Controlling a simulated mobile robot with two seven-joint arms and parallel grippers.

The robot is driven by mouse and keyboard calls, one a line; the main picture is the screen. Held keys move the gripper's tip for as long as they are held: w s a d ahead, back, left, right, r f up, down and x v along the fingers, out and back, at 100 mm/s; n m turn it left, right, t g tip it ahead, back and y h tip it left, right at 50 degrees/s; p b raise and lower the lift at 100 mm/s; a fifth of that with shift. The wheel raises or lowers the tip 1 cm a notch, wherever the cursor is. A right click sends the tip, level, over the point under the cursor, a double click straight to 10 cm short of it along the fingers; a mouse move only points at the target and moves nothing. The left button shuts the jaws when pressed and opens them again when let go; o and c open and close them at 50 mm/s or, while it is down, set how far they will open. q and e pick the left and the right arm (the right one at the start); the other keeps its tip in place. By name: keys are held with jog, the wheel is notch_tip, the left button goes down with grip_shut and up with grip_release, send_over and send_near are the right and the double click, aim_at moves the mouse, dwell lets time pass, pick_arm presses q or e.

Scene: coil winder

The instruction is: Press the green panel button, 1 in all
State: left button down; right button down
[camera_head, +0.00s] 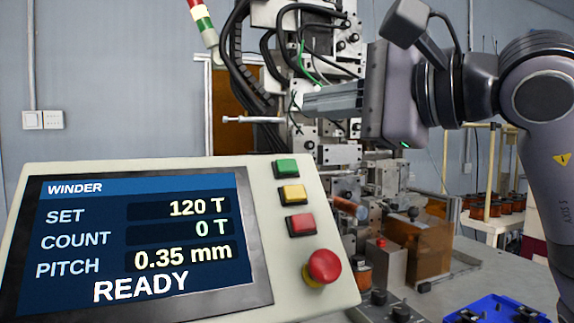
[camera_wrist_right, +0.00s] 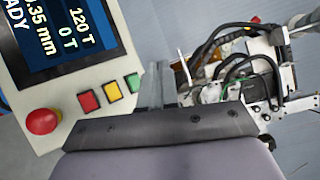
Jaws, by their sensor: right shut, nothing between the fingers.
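The green panel button (camera_head: 286,168) sits at the top of a column of square buttons on the cream control panel (camera_head: 330,270). Below it are a yellow button (camera_head: 293,194) and a red button (camera_head: 300,224). My right gripper (camera_head: 304,102) is shut and empty, above the green button and apart from it, its fingers pointing left. In the right wrist view the green button (camera_wrist_right: 133,82) lies just left of the shut fingers (camera_wrist_right: 154,72). The screen (camera_head: 140,240) reads SET 120 T, COUNT 0 T, PITCH 0.35 mm and READY. My left gripper is not in view.
A red emergency knob (camera_head: 324,266) sticks out at the panel's lower right. The coil winder (camera_head: 340,155) with cables stands behind the panel and gripper. A blue tray (camera_head: 497,308) lies at the lower right.

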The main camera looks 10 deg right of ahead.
aim_at(287, 167)
jog(key=shift+w+a+f+b, duration=0.2)
jog(key=shift+w+f+b, duration=0.1)
jog(key=shift+w+f, duration=0.7)
jog(key=shift+w+a+f+b, duration=0.25)
jog(key=shift+w+f+b, duration=0.1)
jog(key=shift+w+f, duration=0.65)
jog(key=shift+w+a+f+b, duration=0.2)
jog(key=shift+w+f+b, duration=0.1)
jog(key=shift+w+f, duration=0.7)
jog(key=shift+w+r, duration=0.15)
jog(key=shift+r, duration=0.05)
jog(key=shift+w+f, duration=0.3)
jog(key=shift+w, duration=0.05)
